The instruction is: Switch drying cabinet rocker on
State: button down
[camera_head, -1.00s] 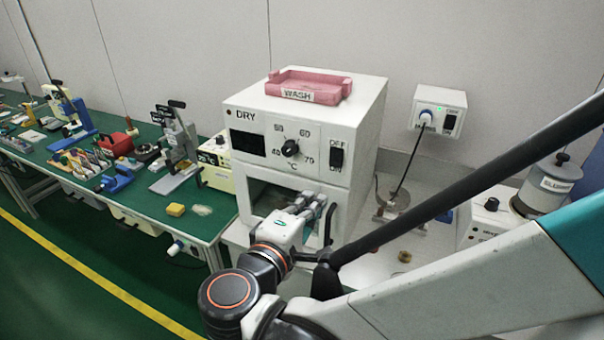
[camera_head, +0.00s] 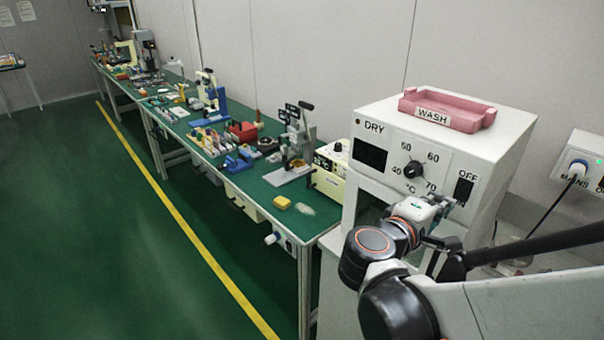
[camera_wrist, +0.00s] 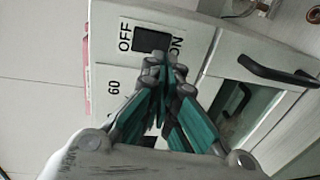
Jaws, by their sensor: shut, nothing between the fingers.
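The drying cabinet (camera_head: 420,130) is a white box marked DRY, with a dark display, a black temperature knob (camera_head: 413,169) and a black rocker (camera_head: 463,190) at the right of its panel. OFF is printed above the rocker; in the wrist view, the rocker (camera_wrist: 151,38) sits between the words OFF and ON. My gripper (camera_head: 445,203) is shut and empty, just below the rocker in the head view. In the wrist view, the fingertips (camera_wrist: 165,62) are at the ON side and overlap the rocker's edge. I cannot tell whether they touch it or which way it is tipped.
A pink WASH tray (camera_head: 448,110) lies on top of the cabinet. A wall MAINS switch box (camera_head: 585,165) with a plug is at the right. A black door handle (camera_wrist: 275,74) is below the panel. A green bench (camera_head: 235,150) with several tools runs left; the floor beside it is clear.

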aim_at(454, 194)
jog(key=shift+b+x, duration=0.3)
jog(key=shift+x, duration=1.55)
jog(key=shift+s, duration=0.1)
jog(key=shift+w+d+f, duration=0.15)
jog(key=shift+w+d, duration=0.1)
jog(key=shift+d, duration=0.1)
jog(key=shift+a, duration=0.1)
jog(key=shift+s, duration=0.1)
